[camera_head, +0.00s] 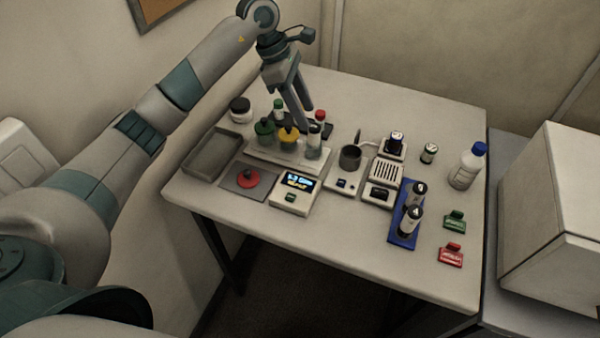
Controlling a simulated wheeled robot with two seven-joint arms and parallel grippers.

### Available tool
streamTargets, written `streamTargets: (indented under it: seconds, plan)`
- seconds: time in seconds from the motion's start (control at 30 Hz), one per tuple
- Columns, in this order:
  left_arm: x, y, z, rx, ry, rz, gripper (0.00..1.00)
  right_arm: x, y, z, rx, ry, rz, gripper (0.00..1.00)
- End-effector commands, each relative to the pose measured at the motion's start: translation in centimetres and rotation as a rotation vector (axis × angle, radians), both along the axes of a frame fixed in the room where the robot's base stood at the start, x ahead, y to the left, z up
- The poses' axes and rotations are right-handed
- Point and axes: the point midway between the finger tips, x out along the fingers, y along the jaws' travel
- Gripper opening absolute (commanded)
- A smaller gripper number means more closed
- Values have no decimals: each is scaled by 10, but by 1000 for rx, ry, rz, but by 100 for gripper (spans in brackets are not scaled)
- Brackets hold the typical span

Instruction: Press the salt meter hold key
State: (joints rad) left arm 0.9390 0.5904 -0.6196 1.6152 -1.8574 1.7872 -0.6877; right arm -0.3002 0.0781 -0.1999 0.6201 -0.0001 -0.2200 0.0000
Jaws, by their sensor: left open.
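A white meter (284,202) with a lit display (297,182) stands near the table's front edge, left of centre. A small dark green key (290,198) sits on its face below the display. Beside it is a white unit (336,192) with a dark cup (350,158) and a small dark key. No readable label shows which of these is the salt meter. My left gripper (306,117) is open, pointing down above the bottle rack (262,152), behind the lit meter and apart from its key. My right gripper is out of view.
Green (454,220) and red (451,255) clips lie near the right edge.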

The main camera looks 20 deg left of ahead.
Motion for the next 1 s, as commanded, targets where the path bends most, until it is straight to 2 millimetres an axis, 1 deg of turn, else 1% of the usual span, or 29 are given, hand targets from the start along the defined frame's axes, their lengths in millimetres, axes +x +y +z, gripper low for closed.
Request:
streamTargets:
  seconds: [0.43, 0.47, 0.5, 0.57, 0.6, 0.63, 1.0]
  plan:
    - [0, 0, 0, 0, 0, 0, 43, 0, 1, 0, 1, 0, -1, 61]
    - [0, 0, 0, 0, 0, 0, 38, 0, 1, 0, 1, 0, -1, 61]
    - [0, 0, 0, 0, 0, 0, 29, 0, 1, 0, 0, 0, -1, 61]
    - [0, 0, 0, 0, 0, 0, 14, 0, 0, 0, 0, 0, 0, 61]
    - [0, 0, 0, 0, 0, 0, 5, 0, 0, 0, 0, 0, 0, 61]
    - [0, 0, 0, 0, 0, 0, 0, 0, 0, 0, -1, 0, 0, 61]
    - [0, 0, 0, 0, 0, 0, 0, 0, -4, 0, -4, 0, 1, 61]
